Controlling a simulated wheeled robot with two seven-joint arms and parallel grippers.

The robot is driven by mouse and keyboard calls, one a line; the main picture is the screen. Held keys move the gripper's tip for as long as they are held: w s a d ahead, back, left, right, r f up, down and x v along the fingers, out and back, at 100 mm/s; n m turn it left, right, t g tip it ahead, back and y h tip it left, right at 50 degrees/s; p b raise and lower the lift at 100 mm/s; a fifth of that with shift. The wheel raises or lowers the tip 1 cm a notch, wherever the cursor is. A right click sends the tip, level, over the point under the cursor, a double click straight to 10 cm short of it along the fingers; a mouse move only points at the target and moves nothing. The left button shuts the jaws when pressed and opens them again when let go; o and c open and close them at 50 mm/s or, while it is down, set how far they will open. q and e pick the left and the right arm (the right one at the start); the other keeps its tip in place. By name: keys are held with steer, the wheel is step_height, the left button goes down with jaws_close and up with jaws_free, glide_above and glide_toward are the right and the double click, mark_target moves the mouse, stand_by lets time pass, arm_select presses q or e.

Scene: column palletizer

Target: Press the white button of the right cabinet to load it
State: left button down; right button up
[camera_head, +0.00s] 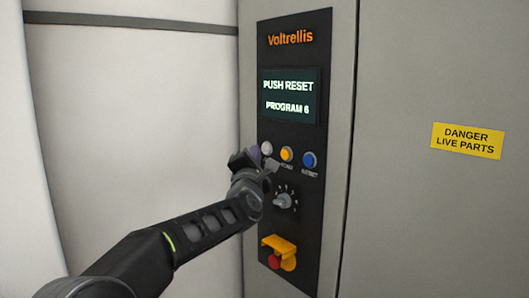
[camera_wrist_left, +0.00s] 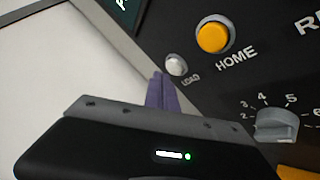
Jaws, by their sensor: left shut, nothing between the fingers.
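The white button (camera_head: 267,148) is the leftmost of three buttons on the black control panel (camera_head: 295,60) of the cabinet. In the left wrist view the white button (camera_wrist_left: 176,65), labelled LOAD, sits just beyond the purple fingertips of my left gripper (camera_wrist_left: 161,90). In the head view my left gripper (camera_head: 256,156) is at the panel, just left of and below the white button. Its fingers are shut with nothing between them. I cannot tell whether the fingertips touch the panel. My right gripper is not in view.
A yellow button (camera_head: 287,154) labelled HOME and a blue button (camera_head: 309,160) are right of the white one. Below are a rotary knob (camera_head: 284,201) and a red button (camera_head: 273,262) by a yellow guard. The screen (camera_head: 288,96) reads PUSH RESET, PROGRAM 6.

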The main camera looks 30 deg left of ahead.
arm_select(q)
steer(key=s+b, duration=0.1)
steer(key=s+a+b, duration=0.1)
steer(key=s, duration=0.1)
steer(key=s+b, duration=0.1)
steer(key=b, duration=0.1)
steer(key=shift+s+a, duration=0.25)
steer(key=shift+s, duration=0.15)
steer(key=shift+f, duration=0.1)
stand_by(0.8)
